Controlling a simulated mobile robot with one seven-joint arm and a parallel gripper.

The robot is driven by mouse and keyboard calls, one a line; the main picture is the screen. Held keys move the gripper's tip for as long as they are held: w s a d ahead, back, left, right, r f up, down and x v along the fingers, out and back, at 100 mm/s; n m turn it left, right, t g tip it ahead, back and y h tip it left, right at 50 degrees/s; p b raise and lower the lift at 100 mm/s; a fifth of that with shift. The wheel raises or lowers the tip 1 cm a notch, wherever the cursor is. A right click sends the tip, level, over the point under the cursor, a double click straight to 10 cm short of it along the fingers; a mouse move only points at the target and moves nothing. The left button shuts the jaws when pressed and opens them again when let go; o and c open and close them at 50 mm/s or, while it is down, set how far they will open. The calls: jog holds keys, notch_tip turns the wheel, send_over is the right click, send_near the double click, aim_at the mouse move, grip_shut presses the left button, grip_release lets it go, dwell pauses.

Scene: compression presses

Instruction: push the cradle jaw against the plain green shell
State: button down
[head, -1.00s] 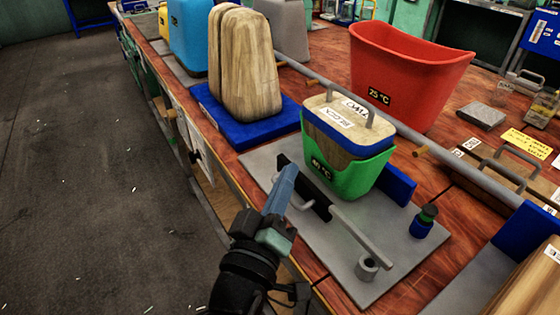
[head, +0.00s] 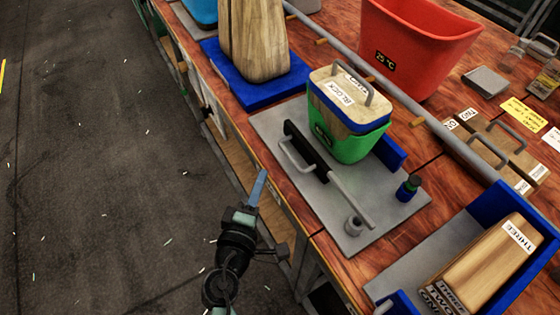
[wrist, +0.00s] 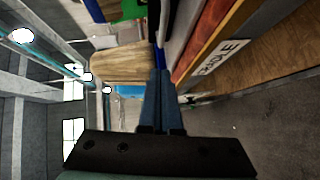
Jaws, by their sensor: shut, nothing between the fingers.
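The plain green shell (head: 350,146) stands on a grey plate (head: 374,222). A wooden block (head: 348,98) with a blue band and a grey handle sits in it. The cradle jaw is a black upright plate (head: 306,150) with a grey handle (head: 293,160), on the shell's left side. It is close to the shell, but I cannot tell whether they touch. My gripper (head: 263,174) is shut and empty, left of the jaw handle and apart from it, by the bench's front edge. The wrist view shows its closed fingers (wrist: 158,78) and part of the green shell (wrist: 128,9).
A grey rod (head: 350,198) runs from the jaw past a collar (head: 353,226). A blue stop (head: 389,153) stands behind the shell, and a small bottle (head: 409,187) to its right. A red bin (head: 415,50) is behind. Open floor (head: 100,180) lies left.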

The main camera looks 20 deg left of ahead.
aim_at(302, 148)
jog(key=w, duration=0.1)
jog(key=w+d, duration=0.1)
jog(key=w, duration=0.1)
jog(key=w+f, duration=0.1)
jog(key=w, duration=0.1)
jog(key=shift+w+d, duration=0.1)
jog(key=shift+d, duration=0.05)
jog(key=shift+w+d+f, duration=0.1)
jog(key=shift+w+d, duration=0.25)
jog(key=shift+w, duration=0.15)
jog(key=shift+w+d, duration=0.3)
jog(key=w+d, duration=0.2)
jog(key=w, duration=0.1)
jog(key=shift+w+d, duration=0.15)
jog(key=shift+d, duration=0.2)
jog(key=shift+a, duration=0.1)
